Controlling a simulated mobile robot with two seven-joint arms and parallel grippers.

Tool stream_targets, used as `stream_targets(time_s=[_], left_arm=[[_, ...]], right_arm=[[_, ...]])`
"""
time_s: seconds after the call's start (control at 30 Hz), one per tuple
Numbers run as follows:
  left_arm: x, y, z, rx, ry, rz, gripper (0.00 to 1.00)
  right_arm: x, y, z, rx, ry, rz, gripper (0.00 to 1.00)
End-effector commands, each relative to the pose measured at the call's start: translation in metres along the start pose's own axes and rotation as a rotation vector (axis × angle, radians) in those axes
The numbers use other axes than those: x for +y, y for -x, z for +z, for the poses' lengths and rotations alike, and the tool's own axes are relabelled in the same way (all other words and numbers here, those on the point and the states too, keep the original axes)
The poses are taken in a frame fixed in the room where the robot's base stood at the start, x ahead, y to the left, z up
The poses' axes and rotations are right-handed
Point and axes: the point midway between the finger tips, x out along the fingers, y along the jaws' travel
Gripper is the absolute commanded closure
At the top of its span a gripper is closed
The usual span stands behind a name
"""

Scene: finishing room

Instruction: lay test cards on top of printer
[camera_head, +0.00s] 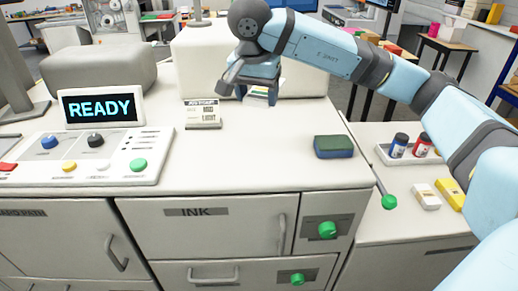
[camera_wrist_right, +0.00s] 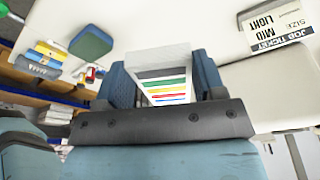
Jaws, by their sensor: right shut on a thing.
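The printer's white top (camera_head: 255,155) spreads across the head view, with a lit READY display (camera_head: 100,107) at its left. My right gripper (camera_head: 256,95) is above the far part of this top, in front of a raised white block. It is shut on the test cards (camera_wrist_right: 165,85), white with coloured stripes, which stand between both fingers in the right wrist view. In the head view only a small white part of the cards shows between the fingers. Whether they touch the surface is unclear. My left gripper is out of view.
A job ticket stand (camera_head: 203,114) is left of the right gripper. A green and blue sponge (camera_head: 333,147) lies near the top's right edge. A tray with bottles (camera_head: 398,146) is on the lower surface at right. The front middle of the top is clear.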

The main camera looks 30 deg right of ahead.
Motion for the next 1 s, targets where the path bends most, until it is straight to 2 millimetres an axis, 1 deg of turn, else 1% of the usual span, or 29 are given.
stream_targets(time_s=[0.03,0.07,0.2,0.3,0.4,0.67,0.8,0.9,1.0], left_arm=[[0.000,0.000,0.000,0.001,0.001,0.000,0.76],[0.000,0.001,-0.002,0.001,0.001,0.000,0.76],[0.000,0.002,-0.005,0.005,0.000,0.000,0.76],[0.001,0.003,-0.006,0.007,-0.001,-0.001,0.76],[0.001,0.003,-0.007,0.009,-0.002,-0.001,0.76],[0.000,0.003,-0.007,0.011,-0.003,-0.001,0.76],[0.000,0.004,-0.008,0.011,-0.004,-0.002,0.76],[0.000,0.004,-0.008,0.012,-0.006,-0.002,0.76],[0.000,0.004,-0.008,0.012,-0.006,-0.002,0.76]], right_arm=[[0.001,-0.016,0.004,-0.003,0.000,0.004,0.63],[0.001,-0.022,0.005,-0.002,0.000,0.004,0.63],[0.001,-0.058,0.014,-0.002,-0.001,0.004,0.63],[0.001,-0.080,0.019,-0.002,-0.002,0.003,0.63],[0.001,-0.096,0.023,-0.001,-0.001,0.002,0.63],[0.000,-0.115,0.028,-0.001,-0.002,0.001,0.63],[0.000,-0.136,0.033,-0.002,-0.002,0.002,0.63],[0.000,-0.146,0.035,-0.001,-0.002,0.001,0.63],[0.000,-0.148,0.035,0.000,-0.002,-0.001,0.63]])
